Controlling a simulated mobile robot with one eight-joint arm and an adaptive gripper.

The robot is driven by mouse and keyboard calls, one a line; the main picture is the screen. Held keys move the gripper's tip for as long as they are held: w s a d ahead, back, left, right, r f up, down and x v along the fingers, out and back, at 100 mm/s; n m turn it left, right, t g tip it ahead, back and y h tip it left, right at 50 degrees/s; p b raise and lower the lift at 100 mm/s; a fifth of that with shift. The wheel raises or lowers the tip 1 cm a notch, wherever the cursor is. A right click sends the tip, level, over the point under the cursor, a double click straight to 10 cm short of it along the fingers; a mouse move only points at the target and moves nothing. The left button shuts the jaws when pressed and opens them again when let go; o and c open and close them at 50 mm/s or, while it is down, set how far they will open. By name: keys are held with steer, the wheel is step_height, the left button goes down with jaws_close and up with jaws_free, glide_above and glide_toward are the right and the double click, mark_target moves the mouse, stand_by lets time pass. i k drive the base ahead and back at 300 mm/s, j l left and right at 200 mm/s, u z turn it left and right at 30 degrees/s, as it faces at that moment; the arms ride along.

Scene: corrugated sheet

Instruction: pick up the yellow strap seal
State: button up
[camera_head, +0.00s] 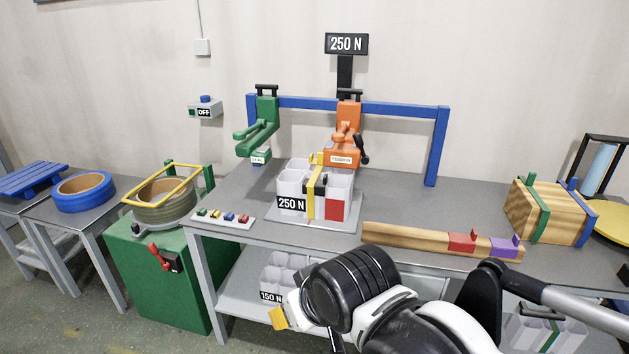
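A small light tray (222,220) near the front left of the grey table holds a row of small green, yellow, blue and red pieces. The yellow piece (215,214), which looks like a strap seal, sits second from the left. Another yellow clip (316,158) stands on top of the strapped white corrugated block (292,187), at its yellow strap. My arm reaches in from the lower right, below and right of the tray. My gripper (305,333) is at the bottom edge, partly cut off and hidden by my wrist. A yellow tip shows there; its fingers' opening is unclear.
Green (260,127) and orange (348,125) tools hang from a blue frame (400,110) above the block. A wooden bar (400,236) with red and purple pieces lies at the front edge. A green cabinet (155,270) stands left. The table left of the block is mostly clear.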

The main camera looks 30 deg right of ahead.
mark_target(215, 214)
steer(key=i+j+z, duration=0.3)
steer(key=i+j, duration=0.2)
steer(key=i+j+z, duration=0.3)
steer(key=i+j, duration=0.3)
steer(key=i+j+z, duration=0.3)
steer(key=i+j, duration=0.2)
steer(key=j, duration=0.25)
